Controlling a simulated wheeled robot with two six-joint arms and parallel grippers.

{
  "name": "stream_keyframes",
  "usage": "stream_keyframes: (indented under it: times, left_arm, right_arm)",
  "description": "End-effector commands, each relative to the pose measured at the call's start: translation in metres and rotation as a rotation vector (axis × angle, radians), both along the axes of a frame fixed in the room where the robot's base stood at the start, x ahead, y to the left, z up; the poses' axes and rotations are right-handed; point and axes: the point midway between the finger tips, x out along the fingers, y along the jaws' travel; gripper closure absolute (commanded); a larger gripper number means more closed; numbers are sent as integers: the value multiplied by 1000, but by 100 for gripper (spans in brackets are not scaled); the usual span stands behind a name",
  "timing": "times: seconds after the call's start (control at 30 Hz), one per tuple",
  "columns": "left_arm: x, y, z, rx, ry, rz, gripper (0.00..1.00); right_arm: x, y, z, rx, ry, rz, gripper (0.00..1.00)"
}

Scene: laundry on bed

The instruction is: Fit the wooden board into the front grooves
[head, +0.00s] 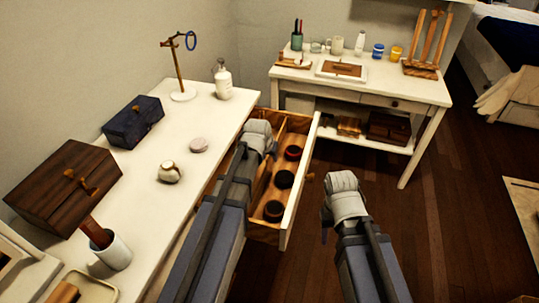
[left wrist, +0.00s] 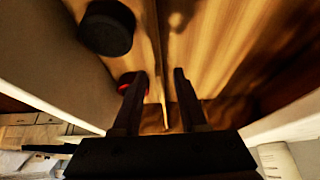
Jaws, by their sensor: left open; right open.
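The open drawer (head: 300,185) juts from the white table on the left. A thin wooden board (head: 262,187) stands inside as a lengthwise divider, partly hidden by my left arm. Grooves cannot be made out. My left gripper (head: 268,150) is over the drawer, pointing down, its fingers mostly hidden in the head view. In the left wrist view its fingers (left wrist: 160,92) are open, one on each side of the board's thin edge (left wrist: 158,50), with a gap showing. My right gripper (head: 325,234) is open and empty over the floor, right of the drawer.
Dark round tins (head: 284,179) sit in the drawer's right compartment, one with red (head: 292,153). The white table (head: 150,215) holds boxes, a bottle (head: 222,80) and a cup (head: 112,252). A white desk (head: 420,90) stands behind. Floor (head: 450,220) at right is clear.

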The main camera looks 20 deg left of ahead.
Motion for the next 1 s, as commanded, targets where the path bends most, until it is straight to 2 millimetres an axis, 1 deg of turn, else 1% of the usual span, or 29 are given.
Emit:
stream_keyframes:
  times: [0.03, 0.1, 0.2, 0.33, 0.43, 1.0]
  left_arm:
    - [-5, 0, 13, 0, 0, 0, 58]
    - [-9, 0, 22, 0, 0, 0, 58]
    - [-16, 0, 35, 0, 0, 0, 58]
    - [-22, 1, 46, 0, 0, 0, 58]
    - [-25, 1, 49, 0, 0, 0, 58]
    - [-24, 1, 48, 0, 0, 0, 58]
  right_arm:
    - [0, 0, 13, 0, 0, 0, 50]
    - [0, 0, 22, 0, 0, 0, 50]
    - [0, 0, 35, 0, 0, -1, 50]
    - [0, 0, 46, 0, 0, -1, 50]
    - [0, 0, 49, 0, 0, -1, 50]
    - [0, 0, 48, 0, 0, -1, 50]
